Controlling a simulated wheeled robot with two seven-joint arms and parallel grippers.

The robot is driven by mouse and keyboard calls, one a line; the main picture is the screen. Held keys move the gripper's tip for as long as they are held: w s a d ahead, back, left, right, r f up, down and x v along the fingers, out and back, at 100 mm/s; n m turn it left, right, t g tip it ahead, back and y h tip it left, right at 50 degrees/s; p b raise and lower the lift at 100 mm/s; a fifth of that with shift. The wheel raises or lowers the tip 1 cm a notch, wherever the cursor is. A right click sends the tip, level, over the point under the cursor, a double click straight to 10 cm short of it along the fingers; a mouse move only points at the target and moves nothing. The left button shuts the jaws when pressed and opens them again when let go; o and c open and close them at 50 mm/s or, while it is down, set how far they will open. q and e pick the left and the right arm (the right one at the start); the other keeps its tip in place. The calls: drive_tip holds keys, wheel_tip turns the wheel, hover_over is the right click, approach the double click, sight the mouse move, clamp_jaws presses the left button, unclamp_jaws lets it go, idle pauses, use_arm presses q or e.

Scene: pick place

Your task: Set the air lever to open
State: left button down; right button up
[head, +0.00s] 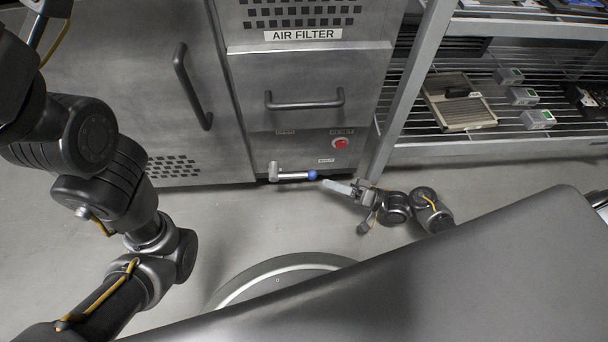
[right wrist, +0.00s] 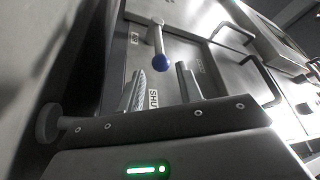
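The air lever (head: 294,176) is a metal bar on the lower front of the air filter cabinet. In the head view it lies about level, from a metal pivot at its left to a blue ball tip at its right. My right gripper (head: 341,186) is just right of the ball, pointing left towards it. In the right wrist view the blue ball (right wrist: 165,62) shows beyond and between my right gripper's (right wrist: 161,82) two parted fingers, with nothing between them. A label partly hidden by a finger reads "SHU". My left gripper is out of view; only its arm shows.
The air filter cabinet (head: 305,75) has a drawer handle (head: 305,104) above the lever and a red button (head: 340,143) up to its right. A wire shelf rack (head: 500,148) stands at the right. The floor (head: 225,225) before the cabinet is clear.

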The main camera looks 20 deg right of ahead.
sight(312, 178)
drive_tip(key=b+x, duration=0.2)
drive_tip(key=x, duration=0.5)
drive_tip(key=shift+w+a+f, duration=0.1)
drive_tip(key=shift+a, duration=0.1)
drive_tip(key=shift+w+a+r, duration=0.25)
drive_tip(key=shift+w+a, duration=0.05)
drive_tip(key=shift+a, duration=0.15)
clamp_jaws()
